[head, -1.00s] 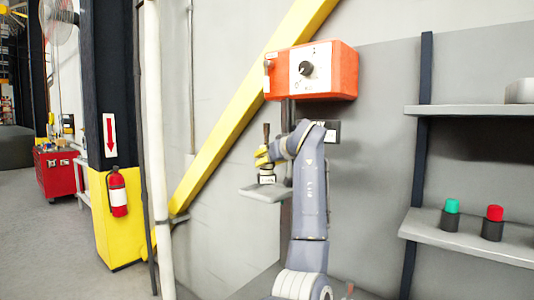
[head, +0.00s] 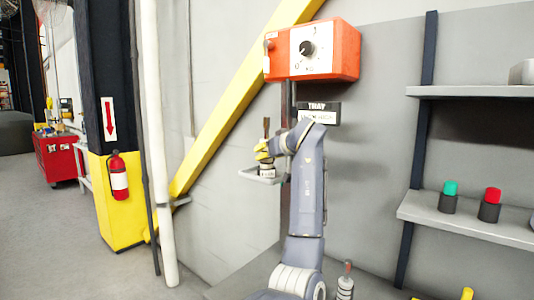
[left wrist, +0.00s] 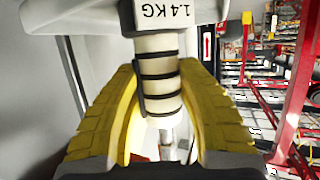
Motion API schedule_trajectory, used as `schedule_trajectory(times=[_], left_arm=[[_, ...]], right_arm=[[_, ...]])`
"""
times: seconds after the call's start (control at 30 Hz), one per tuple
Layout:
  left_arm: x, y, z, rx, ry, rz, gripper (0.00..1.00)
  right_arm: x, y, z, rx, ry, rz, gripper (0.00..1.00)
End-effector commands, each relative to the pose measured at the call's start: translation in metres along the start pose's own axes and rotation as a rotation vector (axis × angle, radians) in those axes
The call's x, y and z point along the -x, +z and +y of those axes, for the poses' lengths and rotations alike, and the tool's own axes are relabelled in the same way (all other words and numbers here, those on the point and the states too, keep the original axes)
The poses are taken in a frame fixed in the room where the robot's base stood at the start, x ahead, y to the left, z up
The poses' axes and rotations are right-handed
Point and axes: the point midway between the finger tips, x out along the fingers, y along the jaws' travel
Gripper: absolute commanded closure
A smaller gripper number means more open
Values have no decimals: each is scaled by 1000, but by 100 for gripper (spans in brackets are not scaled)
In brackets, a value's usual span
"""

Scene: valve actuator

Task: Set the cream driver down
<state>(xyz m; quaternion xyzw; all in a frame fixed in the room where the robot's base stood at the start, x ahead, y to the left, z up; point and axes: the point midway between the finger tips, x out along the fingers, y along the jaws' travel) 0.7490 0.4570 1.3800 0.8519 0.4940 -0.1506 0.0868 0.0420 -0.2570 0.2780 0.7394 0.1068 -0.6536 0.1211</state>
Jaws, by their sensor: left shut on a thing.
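My left gripper (head: 263,150) is shut on the cream driver (left wrist: 158,70), whose handle has black bands. In the head view the driver's dark shaft (head: 266,126) points up out of the yellow fingers. My right gripper cannot be made out.
An orange box with a dial (head: 313,50) hangs above, with a dark sign (head: 319,114) below it. Shelves at the right hold a green-capped (head: 449,198) and a red-capped (head: 490,206) cylinder. A light, banded object (head: 345,285) stands at the bottom edge. A yellow beam (head: 225,118) slopes behind.

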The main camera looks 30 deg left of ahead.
Motion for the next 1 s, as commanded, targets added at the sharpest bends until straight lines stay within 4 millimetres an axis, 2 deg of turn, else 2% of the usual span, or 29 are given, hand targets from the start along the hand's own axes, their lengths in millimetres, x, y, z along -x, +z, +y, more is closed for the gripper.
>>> schedule_trajectory(times=[0.03,0.2,0.57,0.67,1.0], left_arm=[[0,1,0,0,0,0,61],[0,1,0,0,0,0,41],[5,-2,1,0,2,0,41],[16,-2,1,0,3,1,41],[75,-1,1,2,3,0,41]], right_arm=[[0,0,0,0,0,0,56],[0,0,0,0,0,0,56],[0,0,0,0,0,0,56],[0,0,0,0,0,0,56],[0,1,0,0,0,-1,56]])
